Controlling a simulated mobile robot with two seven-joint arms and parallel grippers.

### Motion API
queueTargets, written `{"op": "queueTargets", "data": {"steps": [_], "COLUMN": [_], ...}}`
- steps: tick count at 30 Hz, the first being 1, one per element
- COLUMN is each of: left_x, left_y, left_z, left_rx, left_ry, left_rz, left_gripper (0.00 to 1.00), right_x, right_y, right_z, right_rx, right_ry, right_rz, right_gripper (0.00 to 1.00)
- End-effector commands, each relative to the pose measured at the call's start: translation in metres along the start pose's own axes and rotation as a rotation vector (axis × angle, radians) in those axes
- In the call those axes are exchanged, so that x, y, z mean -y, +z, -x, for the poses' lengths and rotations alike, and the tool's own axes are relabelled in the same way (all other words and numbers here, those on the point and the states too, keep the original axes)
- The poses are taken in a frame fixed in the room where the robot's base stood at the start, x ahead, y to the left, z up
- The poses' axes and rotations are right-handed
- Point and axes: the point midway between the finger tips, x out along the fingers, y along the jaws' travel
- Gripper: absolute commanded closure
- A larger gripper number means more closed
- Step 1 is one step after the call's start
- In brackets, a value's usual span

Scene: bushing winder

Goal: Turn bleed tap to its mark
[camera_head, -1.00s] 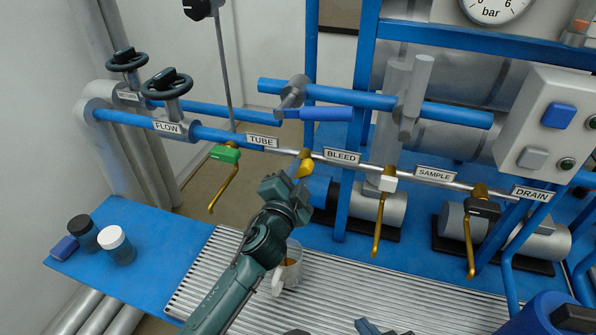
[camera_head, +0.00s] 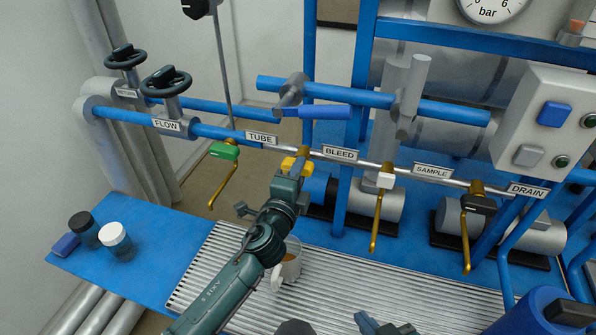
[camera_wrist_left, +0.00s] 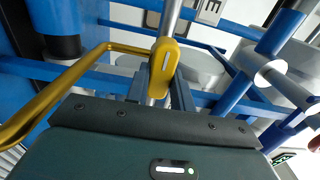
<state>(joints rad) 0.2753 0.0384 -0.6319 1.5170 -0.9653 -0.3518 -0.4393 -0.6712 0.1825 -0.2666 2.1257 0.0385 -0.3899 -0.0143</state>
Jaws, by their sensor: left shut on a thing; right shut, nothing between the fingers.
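The bleed tap (camera_head: 288,163) is the yellow-hubbed tap on the steel pipe, just left of the BLEED label (camera_head: 340,154). My left gripper (camera_head: 291,172) is shut on this tap from below and in front, covering much of it. In the left wrist view the tap's yellow hub (camera_wrist_left: 164,62), with a pale line on it, stands between my left fingers (camera_wrist_left: 160,97). Its brass lever (camera_wrist_left: 55,92) bends away to the left. I cannot make out the tap's target mark. My right gripper (camera_head: 385,326) is shut and empty at the bottom edge, partly cut off.
The green (camera_head: 224,151), white (camera_head: 386,181) and black (camera_head: 479,204) taps sit along the same pipe with levers hanging. A mug (camera_head: 290,262) stands on the ribbed tray (camera_head: 400,291), close to my left arm. Two jars stand on the blue bench (camera_head: 165,226) at left.

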Motion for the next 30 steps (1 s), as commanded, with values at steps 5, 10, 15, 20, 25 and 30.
{"op": "queueTargets", "data": {"steps": [5, 10, 15, 20, 25, 30], "left_x": [-0.0011, -0.0012, -0.0012, -0.0009, -0.0005, -0.0005], "left_y": [0.0004, 0.0004, 0.0005, 0.0003, 0.0002, 0.0001], "left_z": [0.0002, 0.0002, 0.0002, 0.0002, 0.0001, 0.0018], "left_rx": [0.001, 0.001, 0.001, 0.001, 0.0, 0.0], "left_ry": [0.002, 0.002, 0.002, 0.001, 0.001, 0.001], "left_rz": [-0.016, -0.017, -0.017, -0.014, -0.013, -0.012], "left_gripper": [0.99, 0.99, 0.73, 0.6, 0.55, 0.55], "right_x": [0.0001, 0.0, -0.0001, -0.0001, -0.0002, -0.0002], "right_y": [-0.0001, 0.0, 0.0001, 0.0001, 0.0001, -0.0001], "right_z": [-0.0002, -0.0003, -0.0003, -0.0003, -0.0003, -0.0002], "right_rx": [0.0, 0.0, 0.0, 0.0, 0.0, 0.0], "right_ry": [0.001, 0.001, 0.001, 0.001, 0.001, 0.001], "right_rz": [-0.001, -0.001, -0.001, -0.001, -0.001, -0.001], "right_gripper": [1.0, 1.0, 1.0, 1.0, 1.0, 1.0]}}
